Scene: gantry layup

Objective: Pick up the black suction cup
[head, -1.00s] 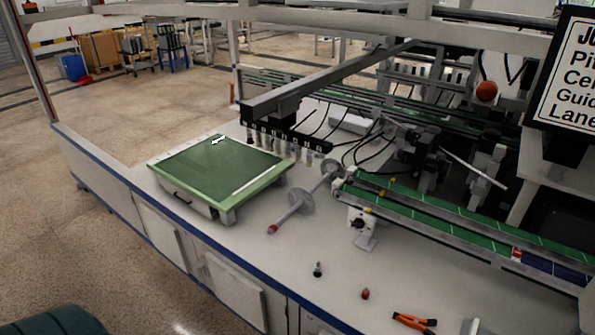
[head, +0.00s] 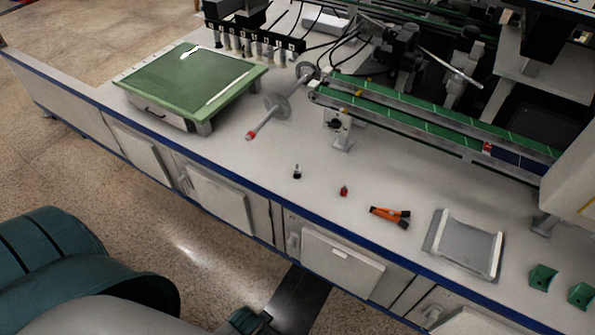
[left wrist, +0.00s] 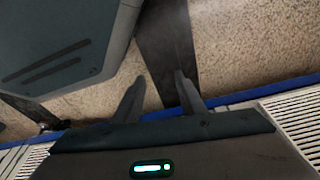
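The black suction cup (head: 297,172) is a small dark piece with a thin stem. It stands on the white bench top near the blue front edge, left of a small red piece (head: 343,190). My left gripper (left wrist: 158,84) shows in the left wrist view with its two fingers apart and nothing between them. It points down toward the floor beside the bench, away from the suction cup. In the head view the left gripper's fingers cannot be made out. My right gripper is not in view.
Orange-handled pliers (head: 390,215) and a grey tray (head: 465,243) lie to the right. A green-topped panel (head: 190,82) and a grey spool shaft (head: 277,104) stand to the left. A green conveyor (head: 400,122) runs behind. The bench around the cup is clear.

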